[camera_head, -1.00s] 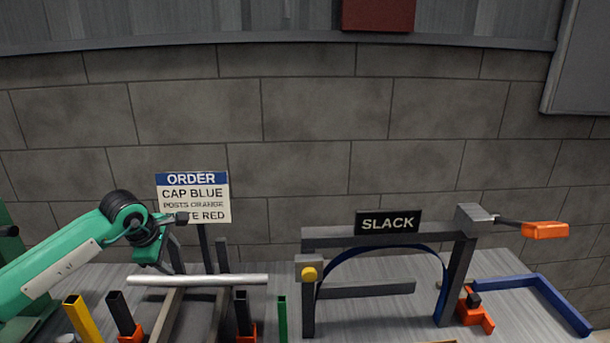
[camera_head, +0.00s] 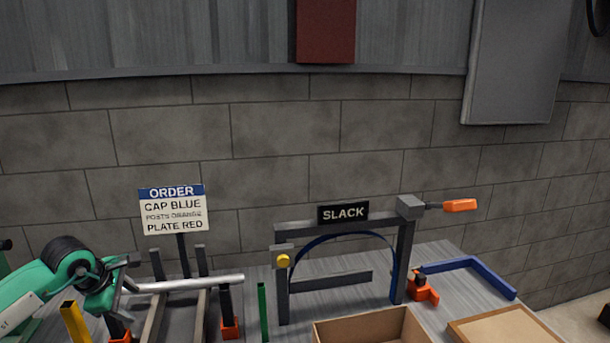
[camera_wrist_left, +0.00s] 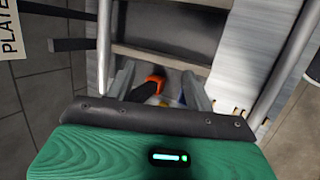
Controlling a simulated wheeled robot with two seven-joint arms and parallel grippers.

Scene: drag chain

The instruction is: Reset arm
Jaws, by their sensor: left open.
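My green left arm comes in from the left in the head view, with its left gripper (camera_head: 128,274) beside the near-left end of a silver bar (camera_head: 190,284). In the left wrist view the fingers of the left gripper (camera_wrist_left: 160,92) are spread apart. Between and beyond them show a dark post with an orange base (camera_wrist_left: 150,87) and part of a rack; I see nothing held. My right gripper is in neither view. An order sign (camera_head: 173,211) reads cap blue, posts orange, plate red.
A dark frame with a SLACK sign (camera_head: 343,213) and a blue curved strip stands mid-bench. A yellow post (camera_head: 76,322) and a green post (camera_head: 263,312) stand near the rack. An open cardboard box (camera_head: 370,328) is at the front. A blue angled rail (camera_head: 485,274) lies at right.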

